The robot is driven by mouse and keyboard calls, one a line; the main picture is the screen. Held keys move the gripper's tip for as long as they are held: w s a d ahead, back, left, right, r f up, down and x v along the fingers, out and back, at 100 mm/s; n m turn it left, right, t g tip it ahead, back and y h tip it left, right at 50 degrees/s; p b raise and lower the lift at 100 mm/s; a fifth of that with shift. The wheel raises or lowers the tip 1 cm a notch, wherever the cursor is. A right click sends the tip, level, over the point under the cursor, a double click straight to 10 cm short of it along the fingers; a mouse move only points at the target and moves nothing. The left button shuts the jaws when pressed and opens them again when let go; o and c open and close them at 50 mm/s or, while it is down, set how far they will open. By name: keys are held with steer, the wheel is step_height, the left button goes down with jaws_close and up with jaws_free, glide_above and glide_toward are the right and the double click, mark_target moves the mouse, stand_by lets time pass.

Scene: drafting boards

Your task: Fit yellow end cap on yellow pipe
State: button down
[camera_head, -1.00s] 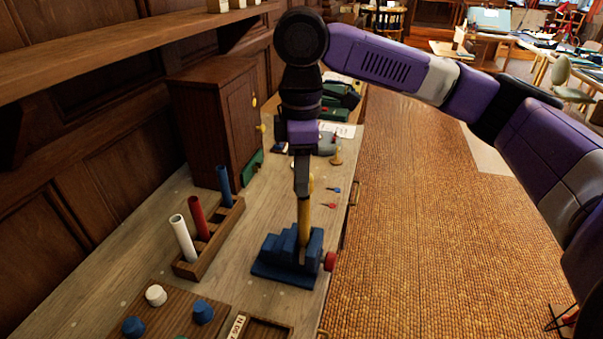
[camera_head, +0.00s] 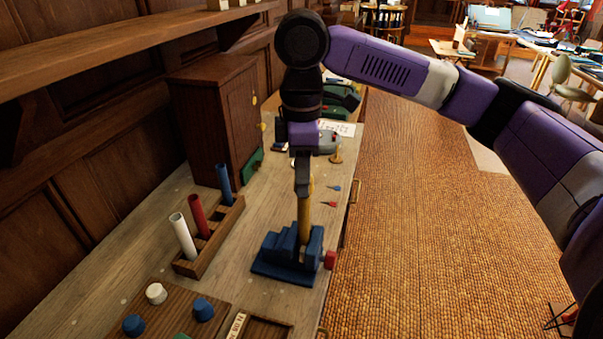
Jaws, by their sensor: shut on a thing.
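The yellow pipe (camera_head: 304,218) stands upright below my gripper (camera_head: 303,188), its lower end at the jaws of the blue vise (camera_head: 285,262). I cannot tell whether the vise clamps it. My gripper points straight down and is shut around the upper part of the pipe. The fingers hide the pipe's top. I cannot make out the yellow end cap. The vise has a red knob (camera_head: 330,260) on its right side, near the bench's edge.
A wooden rack (camera_head: 194,266) left of the vise holds a white, a red and a blue pipe. A board (camera_head: 172,318) in front carries white, blue and green caps. A wooden cabinet (camera_head: 215,118) stands behind. Small pegs lie right of my gripper.

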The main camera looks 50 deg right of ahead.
steer(key=shift+f+b, duration=0.8)
steer(key=shift+f, duration=1.05)
steer(key=c, duration=0.9)
jaws_free()
steer(key=shift+o, duration=0.2)
step_height(320, 180, up, 8)
steer(key=shift+f, duration=0.1)
steer(key=shift+w, duration=0.1)
